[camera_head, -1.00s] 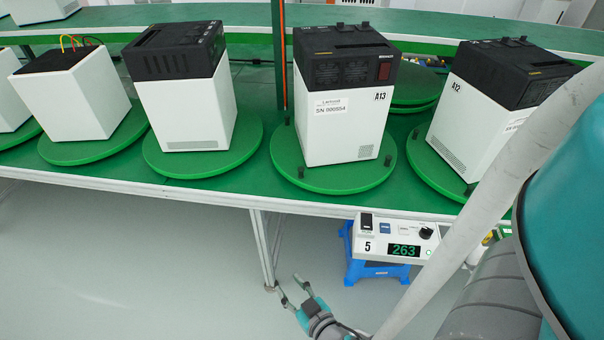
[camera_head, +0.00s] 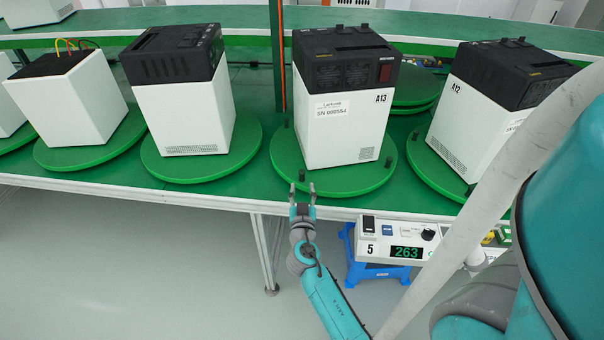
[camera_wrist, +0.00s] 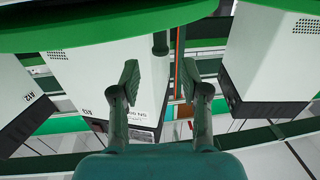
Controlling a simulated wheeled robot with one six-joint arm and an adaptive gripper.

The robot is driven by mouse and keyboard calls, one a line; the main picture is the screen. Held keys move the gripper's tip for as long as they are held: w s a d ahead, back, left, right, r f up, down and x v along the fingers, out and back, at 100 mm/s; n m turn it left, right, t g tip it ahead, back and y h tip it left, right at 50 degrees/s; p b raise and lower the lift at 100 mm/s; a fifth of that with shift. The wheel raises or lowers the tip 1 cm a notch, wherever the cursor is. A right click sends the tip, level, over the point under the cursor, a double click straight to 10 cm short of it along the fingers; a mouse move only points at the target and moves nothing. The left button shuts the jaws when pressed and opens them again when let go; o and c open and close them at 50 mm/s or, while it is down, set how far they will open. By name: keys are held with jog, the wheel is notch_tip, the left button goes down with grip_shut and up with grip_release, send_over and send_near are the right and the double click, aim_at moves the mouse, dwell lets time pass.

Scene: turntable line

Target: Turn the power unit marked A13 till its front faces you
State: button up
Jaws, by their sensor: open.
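The power unit marked A13 (camera_head: 345,125) stands upright on a round green turntable (camera_head: 345,187). It has a white body and a black top. The face towards me shows vents, a red switch, a serial label and the A13 mark, and it is angled slightly, with a narrow strip of the left side also showing. Short dark pegs stand at the turntable's rim. My gripper (camera_head: 302,188) is open and empty at the turntable's near edge, by the front-left peg. In the wrist view, which is upside down, my gripper (camera_wrist: 160,78) has A13 (camera_wrist: 95,75) behind its left finger.
Unit A12 (camera_head: 478,110) stands on its own turntable to the right. Another black-topped unit (camera_head: 185,110) stands to the left. The floor at left is clear.

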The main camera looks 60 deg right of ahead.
aim_at(302, 176)
jog(key=x, duration=0.7)
jog(key=shift+w+d+f, duration=0.1)
jog(key=shift+w+d, duration=0.15)
jog(key=shift+d, duration=0.05)
grip_shut()
